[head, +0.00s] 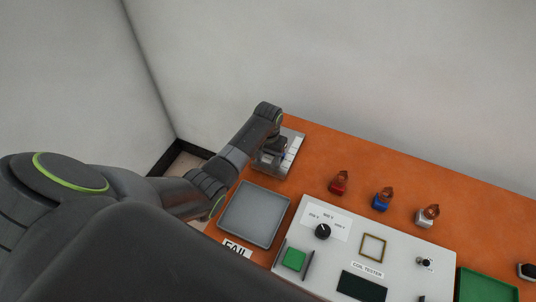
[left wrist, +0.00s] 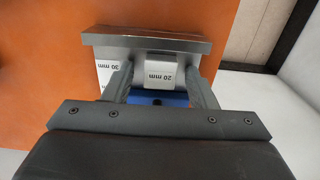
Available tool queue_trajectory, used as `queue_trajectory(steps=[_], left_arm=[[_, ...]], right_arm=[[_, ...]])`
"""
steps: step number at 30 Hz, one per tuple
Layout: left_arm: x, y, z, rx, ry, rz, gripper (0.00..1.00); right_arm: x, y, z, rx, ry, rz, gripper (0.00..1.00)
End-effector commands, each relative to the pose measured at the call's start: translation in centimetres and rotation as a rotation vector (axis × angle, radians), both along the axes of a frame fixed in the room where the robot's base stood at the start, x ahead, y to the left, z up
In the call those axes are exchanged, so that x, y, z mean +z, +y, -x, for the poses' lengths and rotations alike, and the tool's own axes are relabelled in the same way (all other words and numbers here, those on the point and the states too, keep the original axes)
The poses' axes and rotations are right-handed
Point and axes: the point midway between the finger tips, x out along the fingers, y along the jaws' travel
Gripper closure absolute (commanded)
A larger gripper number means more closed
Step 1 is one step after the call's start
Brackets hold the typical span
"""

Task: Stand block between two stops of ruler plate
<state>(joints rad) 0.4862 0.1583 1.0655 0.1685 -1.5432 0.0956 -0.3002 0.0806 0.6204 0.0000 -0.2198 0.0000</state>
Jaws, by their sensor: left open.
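The ruler plate (head: 296,141) lies at the far left end of the orange bench, partly hidden by my left arm. In the left wrist view, its grey metal bar (left wrist: 145,43) runs across the top, with white faces marked 30 mm (left wrist: 108,72) and 20 mm below it. My left gripper (left wrist: 160,74) is over the plate, open, with its fingers on either side of the 20 mm face. A blue piece (left wrist: 158,98) shows low between the fingers; I cannot tell whether it is the block. In the head view my left gripper (head: 269,160) hides that spot. My right gripper is not in view.
A grey tray (head: 253,213) marked FAIL is in front of the plate. To the right are a coil tester (head: 335,256), red (head: 339,183), blue (head: 382,201) and white (head: 428,216) copper-topped pieces, and a green tray (head: 486,286). A wall stands behind the bench.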

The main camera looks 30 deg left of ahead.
Motion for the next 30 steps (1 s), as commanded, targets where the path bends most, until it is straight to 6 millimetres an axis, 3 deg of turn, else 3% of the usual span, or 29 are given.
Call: queue_trajectory(steps=[8,21,30], left_arm=[[2.4,0.0,-0.1,0.000,-0.004,0.000,0.48],[10.6,0.0,-0.1,0.000,-0.004,0.000,0.48],[12.3,0.0,0.0,0.001,0.000,0.000,0.48]], right_arm=[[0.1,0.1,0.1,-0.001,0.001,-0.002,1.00],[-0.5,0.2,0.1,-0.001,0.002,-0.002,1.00],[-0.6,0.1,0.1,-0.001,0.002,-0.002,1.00]])
